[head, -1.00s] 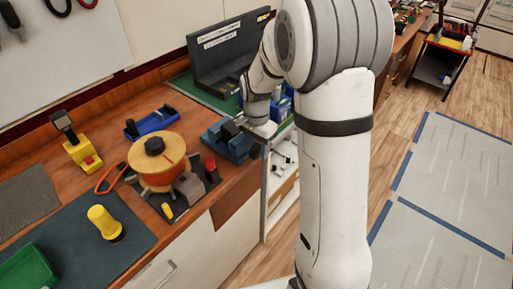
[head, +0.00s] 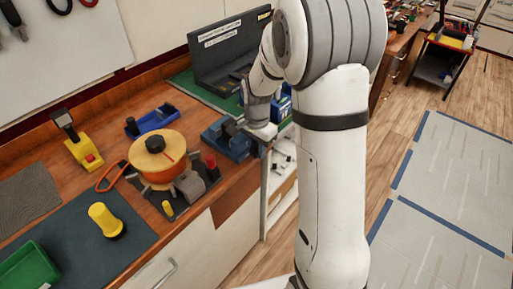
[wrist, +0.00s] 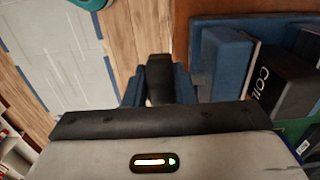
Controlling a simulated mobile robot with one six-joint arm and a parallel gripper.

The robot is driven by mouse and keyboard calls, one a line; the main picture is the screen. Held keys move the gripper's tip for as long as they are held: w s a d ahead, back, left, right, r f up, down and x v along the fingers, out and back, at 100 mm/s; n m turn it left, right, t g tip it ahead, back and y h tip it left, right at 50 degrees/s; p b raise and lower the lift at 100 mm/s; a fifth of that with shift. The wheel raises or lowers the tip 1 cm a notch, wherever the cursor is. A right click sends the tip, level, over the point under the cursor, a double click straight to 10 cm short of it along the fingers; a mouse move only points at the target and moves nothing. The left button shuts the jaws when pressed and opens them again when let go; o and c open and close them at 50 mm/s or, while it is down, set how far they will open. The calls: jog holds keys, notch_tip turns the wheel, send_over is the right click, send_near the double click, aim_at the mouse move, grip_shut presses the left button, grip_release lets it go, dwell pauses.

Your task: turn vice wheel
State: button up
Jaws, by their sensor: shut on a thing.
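The blue vice (head: 226,138) sits at the right front edge of the wooden bench in the head view. Its blue body also shows in the wrist view (wrist: 224,62), right of my fingers. My gripper (wrist: 160,88) is at the vice's front end, with its two blue fingers shut around a black part, which looks like the vice wheel (wrist: 160,70). In the head view my wrist hides most of this spot, and only a dark bit of the wheel (head: 254,150) shows below it. I cannot tell how far the wheel is turned.
An orange drum (head: 158,163) stands left of the vice, with a red-topped post (head: 211,161) between. A dark case (head: 225,50) is behind. A black block marked "COIL" (wrist: 278,80) lies close beside the vice. Open floor (head: 410,150) is to the right.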

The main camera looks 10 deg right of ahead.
jog(key=shift+f+b, duration=0.15)
jog(key=shift+b, duration=0.6)
jog(key=h+b, duration=0.1)
jog(key=b, duration=0.1)
jog(key=t+h+b, duration=0.1)
jog(key=b, duration=0.2)
jog(key=shift+a+f+t, duration=0.1)
jog(key=shift+f+t, duration=0.2)
jog(key=shift+f, duration=0.05)
jog(key=t+h+b, duration=0.1)
jog(key=b, duration=0.5)
jog(key=t+h+b, duration=0.1)
jog(key=h+b, duration=0.1)
jog(key=b, duration=0.5)
jog(key=shift+s+a+f+t+h, duration=0.1)
jog(key=shift+s+f+t+h, duration=0.05)
jog(key=shift+f+t+h, duration=0.15)
jog(key=t+h+b, duration=0.2)
jog(key=h+b, duration=0.1)
jog(key=b, duration=0.9)
jog(key=shift+s, duration=0.1)
jog(key=t+h+b, duration=0.1)
jog(key=b, duration=0.2)
jog(key=shift+r, duration=0.2)
jog(key=shift+r+b, duration=0.1)
jog(key=shift+b, duration=0.2)
jog(key=shift+r+h, duration=0.1)
jog(key=shift+h, duration=0.2)
